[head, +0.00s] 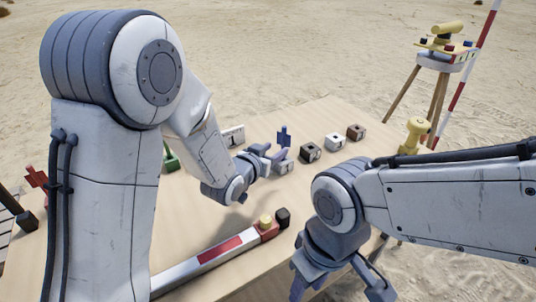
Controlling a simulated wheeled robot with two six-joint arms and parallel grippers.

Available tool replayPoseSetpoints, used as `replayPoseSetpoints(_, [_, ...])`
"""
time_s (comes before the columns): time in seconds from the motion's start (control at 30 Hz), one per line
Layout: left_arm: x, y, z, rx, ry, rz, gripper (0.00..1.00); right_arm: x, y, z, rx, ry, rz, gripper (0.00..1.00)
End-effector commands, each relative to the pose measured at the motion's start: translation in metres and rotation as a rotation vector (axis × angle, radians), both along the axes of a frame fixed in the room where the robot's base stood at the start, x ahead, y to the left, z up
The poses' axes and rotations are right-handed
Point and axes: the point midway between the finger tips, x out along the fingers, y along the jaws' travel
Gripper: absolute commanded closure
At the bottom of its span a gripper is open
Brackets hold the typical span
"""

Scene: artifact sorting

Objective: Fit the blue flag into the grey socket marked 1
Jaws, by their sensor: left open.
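The blue flag (284,135) stands upright on the table, just behind a light grey block (286,167) that looks like a socket. I cannot tell whether the flag touches the block or sits in it. The mark on the block is too small to read. My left gripper (276,155) is open, its fingers beside the flag's lower part and over the block, hiding part of both. Nothing shows held in it. My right gripper (338,288) is low at the front of the table with its fingers spread, apart from the flag.
A black block (310,152), a white block (335,142) and a brown block (356,132) run off to the right. A red-and-white bar (215,252) lies in front. A yellow piece (412,134) stands at the right edge. A red piece (36,177) is far left.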

Motion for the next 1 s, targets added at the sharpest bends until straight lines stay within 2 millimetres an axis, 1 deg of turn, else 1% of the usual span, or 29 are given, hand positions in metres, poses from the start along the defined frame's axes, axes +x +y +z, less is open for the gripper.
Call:
replayPoseSetpoints(0.03, [-0.009,0.005,0.004,-0.001,-0.002,0.001,0.51,0.0,0.0,-0.001,0.0,0.0,0.0,0.55])
replayPoseSetpoints(0.1, [-0.018,0.009,0.007,-0.001,-0.002,0.001,0.51,0.0,0.0,-0.001,0.0,0.0,0.0,0.55])
replayPoseSetpoints(0.2, [-0.029,0.013,0.01,0.0,-0.001,0.001,0.51,0.0,0.0,-0.001,0.0,0.0,0.0,0.55])
replayPoseSetpoints(0.3, [-0.034,0.016,0.012,0.0,-0.001,0.001,0.51,0.0,0.0,-0.001,0.0,0.0,0.0,0.55])
replayPoseSetpoints(0.83, [-0.035,0.016,0.012,0.0,0.0,-0.001,0.51,0.0,0.0,-0.001,0.0,0.0,0.0,0.55])
replayPoseSetpoints(1.0, [-0.035,0.01,0.012,0.0,0.0,-0.009,0.51,0.0,0.0,-0.001,0.0,0.0,0.0,0.55])
